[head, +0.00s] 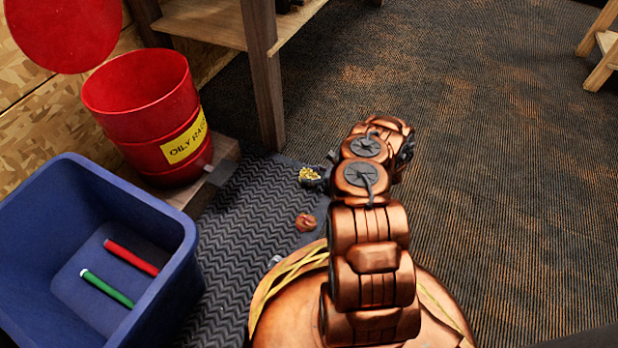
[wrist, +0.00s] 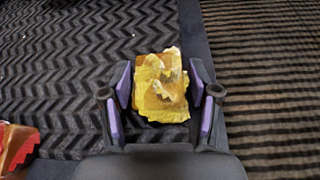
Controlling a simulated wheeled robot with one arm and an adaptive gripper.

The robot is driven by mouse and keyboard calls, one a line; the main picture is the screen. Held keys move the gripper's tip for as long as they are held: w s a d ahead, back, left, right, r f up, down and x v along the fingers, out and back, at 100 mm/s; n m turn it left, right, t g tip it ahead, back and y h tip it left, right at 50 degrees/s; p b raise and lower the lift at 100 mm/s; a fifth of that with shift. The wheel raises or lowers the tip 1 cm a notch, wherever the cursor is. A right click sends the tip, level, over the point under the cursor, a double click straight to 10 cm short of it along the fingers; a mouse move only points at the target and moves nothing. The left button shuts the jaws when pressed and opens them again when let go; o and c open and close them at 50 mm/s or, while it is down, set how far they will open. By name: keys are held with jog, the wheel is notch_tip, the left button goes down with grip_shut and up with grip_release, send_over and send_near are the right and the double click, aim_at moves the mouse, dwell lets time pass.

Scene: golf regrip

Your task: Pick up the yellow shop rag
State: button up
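The yellow shop rag (wrist: 163,88) is crumpled, with orange-brown stains. In the wrist view it sits between the two purple-padded fingers of my gripper (wrist: 161,92), which are spread apart on either side of it. Small gaps seem to show between rag and fingers. In the head view the rag (head: 309,174) is a small yellow patch on the grey ribbed mat (head: 243,215), beside my gripper (head: 318,178), which is mostly hidden by my arm.
A red crumpled cloth (head: 305,222) lies on the mat nearby; it also shows in the wrist view (wrist: 14,146). An open red oily-rags can (head: 150,110) and a blue bin (head: 165,290) holding a red and a green grip stand left. A wooden bench leg (head: 265,85) rises behind.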

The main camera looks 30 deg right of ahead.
jog(key=c, duration=0.7)
jog(key=shift+c, duration=0.2)
